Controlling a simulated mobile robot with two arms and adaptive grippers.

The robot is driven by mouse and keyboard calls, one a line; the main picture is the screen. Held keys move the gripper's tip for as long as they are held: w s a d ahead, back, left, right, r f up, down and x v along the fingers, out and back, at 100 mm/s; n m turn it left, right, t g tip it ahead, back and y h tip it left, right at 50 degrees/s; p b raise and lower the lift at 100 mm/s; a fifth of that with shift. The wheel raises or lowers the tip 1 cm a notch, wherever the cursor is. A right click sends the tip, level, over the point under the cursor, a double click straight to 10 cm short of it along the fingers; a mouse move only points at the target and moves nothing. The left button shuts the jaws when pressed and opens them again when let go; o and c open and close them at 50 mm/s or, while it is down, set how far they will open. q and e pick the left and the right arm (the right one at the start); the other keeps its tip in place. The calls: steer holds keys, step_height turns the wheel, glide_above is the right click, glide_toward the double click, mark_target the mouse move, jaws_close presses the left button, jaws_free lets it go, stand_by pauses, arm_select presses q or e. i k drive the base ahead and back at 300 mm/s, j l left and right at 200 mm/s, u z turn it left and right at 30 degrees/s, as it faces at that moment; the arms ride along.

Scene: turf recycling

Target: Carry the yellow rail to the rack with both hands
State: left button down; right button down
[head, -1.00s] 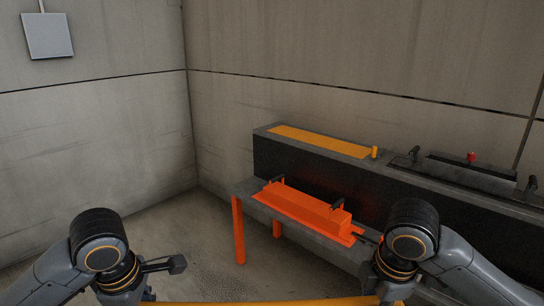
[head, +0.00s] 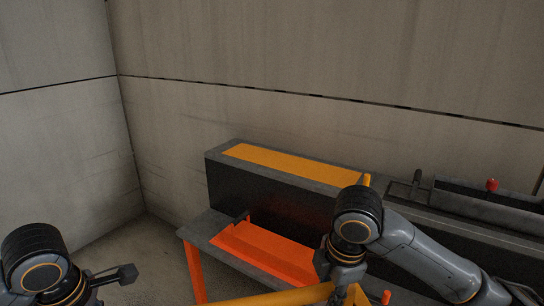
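The yellow rail (head: 275,298) shows at the bottom edge of the head view, rising slightly to the right. Most of it is below the picture. My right gripper (head: 338,290) is shut around the rail near its visible right part. My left gripper (head: 112,284) is at the lower left, with one dark finger sticking out to the right; its other finger and its grip are cut off. An orange stand (head: 265,250) with a dark upright bracket lies on a grey table ahead; I cannot tell if it is the rack. My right arm hides its right part.
A long dark bench (head: 275,190) with a yellow strip (head: 290,165) on top stands along the back wall. A grey trough with a red knob (head: 492,185) is at the right. The table's orange leg (head: 194,270) is near. Bare floor lies at the left.

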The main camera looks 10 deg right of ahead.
mark_target(283, 165)
steer(key=i, duration=2.65)
steer(key=i+z, duration=0.15)
steer(key=z, duration=0.25)
steer(key=i+z, duration=0.15)
steer(key=z, duration=1)
